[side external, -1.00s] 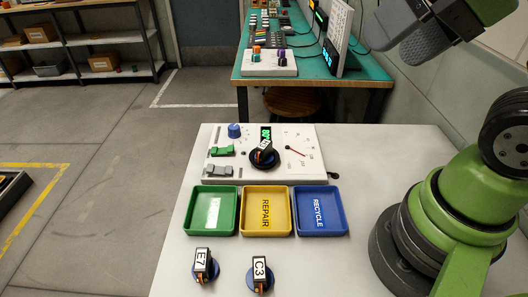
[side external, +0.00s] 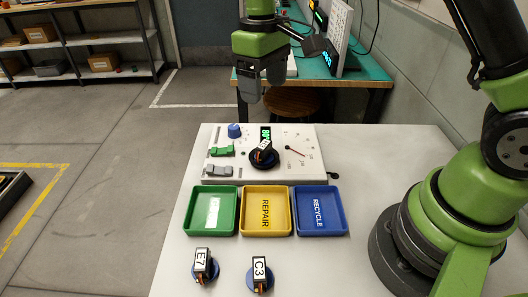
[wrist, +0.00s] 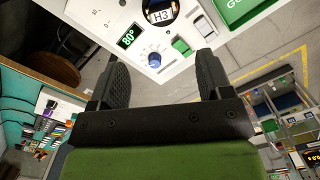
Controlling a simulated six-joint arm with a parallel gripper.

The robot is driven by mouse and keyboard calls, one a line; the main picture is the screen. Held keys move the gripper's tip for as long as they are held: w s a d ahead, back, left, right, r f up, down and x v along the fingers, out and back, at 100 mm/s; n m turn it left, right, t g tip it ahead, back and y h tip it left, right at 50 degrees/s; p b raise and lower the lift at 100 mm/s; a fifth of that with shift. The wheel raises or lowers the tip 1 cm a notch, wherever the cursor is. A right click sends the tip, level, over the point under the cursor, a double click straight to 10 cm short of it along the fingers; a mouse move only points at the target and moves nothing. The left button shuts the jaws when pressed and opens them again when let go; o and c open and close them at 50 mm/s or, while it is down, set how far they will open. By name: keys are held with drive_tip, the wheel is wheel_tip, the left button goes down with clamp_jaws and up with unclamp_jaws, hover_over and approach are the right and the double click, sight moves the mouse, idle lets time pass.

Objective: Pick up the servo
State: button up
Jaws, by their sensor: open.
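Three servos show in the side view. Servo E7 (side external: 203,266) and servo C3 (side external: 260,272) stand on round blue bases at the front of the white table. A third servo (side external: 263,152) sits on a black round mount on the test panel; its label reads H3 in the wrist view (wrist: 161,14). My gripper (side external: 262,90) hangs above and behind the panel in the side view, well clear of every servo. In the wrist view its two dark fingers (wrist: 163,85) are spread apart with nothing between them.
A green tray (side external: 190,222), a yellow REPAIR tray (side external: 266,234) and a blue RECYCLE tray (side external: 320,234) stand in a row before the test panel (side external: 222,190). The panel carries a blue knob (side external: 234,130), switches, a dial and a green display.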

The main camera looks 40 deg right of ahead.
drive_tip(key=g, duration=0.1)
hover_over(264, 144)
drive_tip(key=shift+n, duration=0.4)
drive_tip(key=f, duration=0.5)
drive_tip(key=w+f, duration=0.1)
drive_tip(key=f, duration=0.2)
drive_tip(key=shift+f, duration=0.3)
drive_tip(key=shift+s+f, duration=0.2)
drive_tip(key=shift+f, duration=0.8)
drive_tip(key=shift+s+f, duration=0.15)
drive_tip(key=shift+f, duration=0.9)
drive_tip(key=shift+s+f, duration=0.2)
drive_tip(key=shift+f, duration=0.8)
drive_tip(key=c, duration=0.9)
drive_tip(key=shift+o, duration=0.2)
drive_tip(key=shift+r, duration=0.15)
